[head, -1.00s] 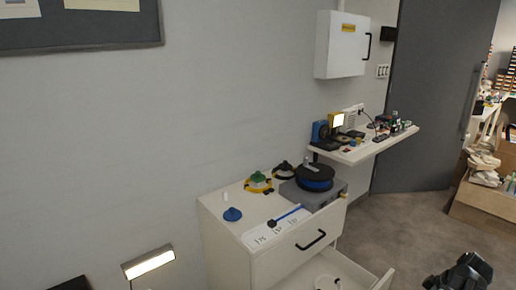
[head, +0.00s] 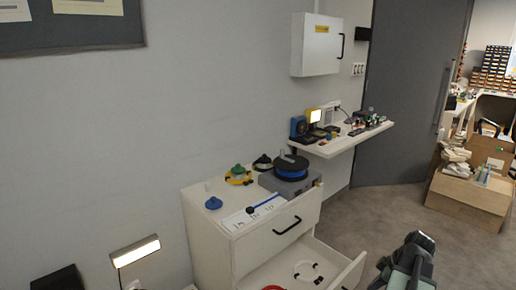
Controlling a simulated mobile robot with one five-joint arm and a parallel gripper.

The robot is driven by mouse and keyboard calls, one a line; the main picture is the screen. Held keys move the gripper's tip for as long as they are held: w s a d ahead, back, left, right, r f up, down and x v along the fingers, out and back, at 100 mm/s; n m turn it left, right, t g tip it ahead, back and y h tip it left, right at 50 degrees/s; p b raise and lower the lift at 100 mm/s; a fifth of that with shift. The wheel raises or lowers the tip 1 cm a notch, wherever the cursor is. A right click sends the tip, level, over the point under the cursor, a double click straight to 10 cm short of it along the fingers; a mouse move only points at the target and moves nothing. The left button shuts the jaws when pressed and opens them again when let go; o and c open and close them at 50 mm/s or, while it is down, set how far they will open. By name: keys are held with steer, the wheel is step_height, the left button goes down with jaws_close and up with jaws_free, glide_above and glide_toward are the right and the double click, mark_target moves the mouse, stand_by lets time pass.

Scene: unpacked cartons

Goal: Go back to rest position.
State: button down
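My gripper (head: 408,262) shows as a dark shape at the bottom right of the head view, over the floor and to the right of the pulled-out drawer (head: 345,274). Its fingers cannot be made out clearly, so I cannot tell whether it is open or shut. Nothing that it holds can be seen. It is apart from the white cabinet (head: 210,240) in the lower middle.
The cabinet top bears a blue cone-shaped piece (head: 213,203), a green and yellow piece (head: 238,174) and a blue-black spool (head: 291,168). A wall shelf (head: 340,146) holds small devices. A carton (head: 490,153) stands at right. Grey floor (head: 400,210) is clear between.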

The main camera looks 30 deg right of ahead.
steer(key=w+a+n+g+y, duration=0.1)
steer(key=w+a+n, duration=0.2)
steer(key=w+a, duration=0.8)
steer(key=w+a+n+g, duration=0.1)
steer(key=w+a+n, duration=0.2)
steer(key=w+a, duration=0.85)
steer(key=s+a+f+m+g+h, duration=0.15)
steer(key=a+m, duration=0.25)
steer(key=a, duration=2.2)
step_height(320, 180, up, 23)
steer(key=s+d+m+h+p, duration=0.1)
steer(key=m+p, duration=0.6)
steer(key=p, duration=1.6)
steer(key=shift+s+d, duration=0.15)
steer(key=shift+d, duration=0.15)
